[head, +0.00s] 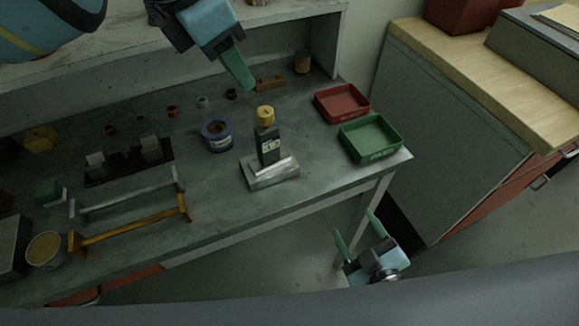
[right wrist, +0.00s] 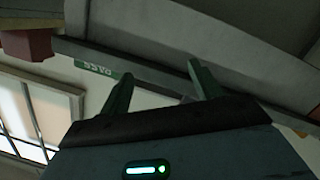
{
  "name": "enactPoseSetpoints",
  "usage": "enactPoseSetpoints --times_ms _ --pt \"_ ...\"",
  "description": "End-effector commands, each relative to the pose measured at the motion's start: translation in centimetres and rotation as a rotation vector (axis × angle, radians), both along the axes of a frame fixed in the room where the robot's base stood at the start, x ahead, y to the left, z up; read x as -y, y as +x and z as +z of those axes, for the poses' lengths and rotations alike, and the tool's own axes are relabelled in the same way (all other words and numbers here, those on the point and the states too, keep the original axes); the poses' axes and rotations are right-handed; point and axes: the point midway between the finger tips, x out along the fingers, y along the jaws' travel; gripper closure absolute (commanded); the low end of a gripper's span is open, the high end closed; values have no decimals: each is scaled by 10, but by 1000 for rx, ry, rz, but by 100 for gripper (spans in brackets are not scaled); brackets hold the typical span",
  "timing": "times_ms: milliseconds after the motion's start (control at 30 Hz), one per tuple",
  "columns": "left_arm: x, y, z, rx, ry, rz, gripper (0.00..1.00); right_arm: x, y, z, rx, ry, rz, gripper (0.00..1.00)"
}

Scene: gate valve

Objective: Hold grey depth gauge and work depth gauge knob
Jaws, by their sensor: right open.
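The grey depth gauge (head: 268,147) stands upright on the workbench, on a pale metal base (head: 272,174). Its dark body has a small display on the front, and the yellow depth gauge knob (head: 265,114) is on top. My left gripper (head: 244,84) is above the back of the bench, beyond the gauge and apart from it. Its green fingers overlap in the head view, so its opening is unclear. My right gripper (head: 354,222) is open and empty, low in front of the bench's right end. Its two parted fingers also show in the right wrist view (right wrist: 160,78).
A red tray (head: 342,103) and a green tray (head: 370,138) sit right of the gauge. A blue-rimmed tin (head: 217,135) is to its left. A yellow-brown bar handle (head: 130,228) and a grey one (head: 125,197) lie at front left. A wood-topped cabinet (head: 480,85) stands right.

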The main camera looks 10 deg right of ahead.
Motion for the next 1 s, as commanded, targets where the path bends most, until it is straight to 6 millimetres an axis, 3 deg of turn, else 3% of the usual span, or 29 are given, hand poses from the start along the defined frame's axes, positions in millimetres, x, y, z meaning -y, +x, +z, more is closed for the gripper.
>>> enactPoseSetpoints --times_ms 33,200,300,633,800,1000 --pt "0 0 0 0 0 0 64 -4 12 24 81 -36 14 36" --pt "0 0 0 0 0 0 64 -24 39 93 289 -95 56 36" --pt "0 0 0 0 0 0 64 -49 52 112 259 55 90 36" --pt "0 0 0 0 0 0 64 -117 65 138 22 486 181 36" --pt "0 0 0 0 0 0 64 -130 64 141 -37 560 195 36" --pt "0 0 0 0 0 0 64 -132 64 141 -47 573 195 36"
